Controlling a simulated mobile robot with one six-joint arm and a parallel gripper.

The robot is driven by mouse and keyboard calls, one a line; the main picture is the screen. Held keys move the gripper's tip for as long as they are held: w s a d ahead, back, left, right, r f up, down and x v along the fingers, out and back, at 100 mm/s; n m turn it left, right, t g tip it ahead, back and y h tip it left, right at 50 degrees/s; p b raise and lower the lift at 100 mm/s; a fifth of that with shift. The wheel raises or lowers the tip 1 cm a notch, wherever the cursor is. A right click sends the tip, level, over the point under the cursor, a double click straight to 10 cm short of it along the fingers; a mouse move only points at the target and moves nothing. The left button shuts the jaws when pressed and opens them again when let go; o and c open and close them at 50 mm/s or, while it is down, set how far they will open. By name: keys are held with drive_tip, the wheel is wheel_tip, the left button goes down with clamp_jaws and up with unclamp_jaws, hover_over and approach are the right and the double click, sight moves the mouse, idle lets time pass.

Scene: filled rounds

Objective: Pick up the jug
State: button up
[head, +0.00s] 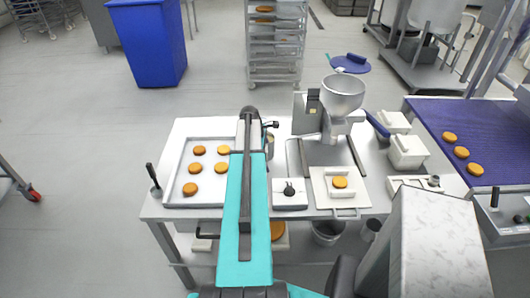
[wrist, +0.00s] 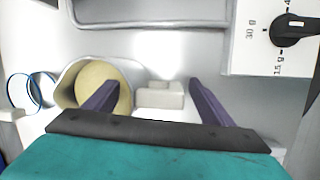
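The jug (wrist: 68,84) appears left of centre in the wrist view, a pale round vessel with a yellow-cream inside. My gripper (wrist: 152,98) is open with its two dark purple fingers apart. The left finger crosses in front of the jug's mouth. A pale blocky piece (wrist: 172,97) shows between the fingers; I cannot tell whether it belongs to the jug. In the head view only a grey sliver of what looks like the jug (head: 269,147) shows right of my teal arm, which hides the rest. My fingers are hidden there.
A dial box (head: 290,194) and the funnel-topped filling machine (head: 342,95) stand to the right. A tray (head: 178,178) with several orange-brown rounds lies left of my arm. A purple belt (head: 490,145) runs at the far right.

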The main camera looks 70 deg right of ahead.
drive_tip(key=shift+r, duration=0.1)
drive_tip(key=c, duration=1.8)
drive_tip(key=shift+r, duration=0.1)
drive_tip(key=shift+r+b, duration=1.6)
drive_tip(key=shift+r, duration=3.3)
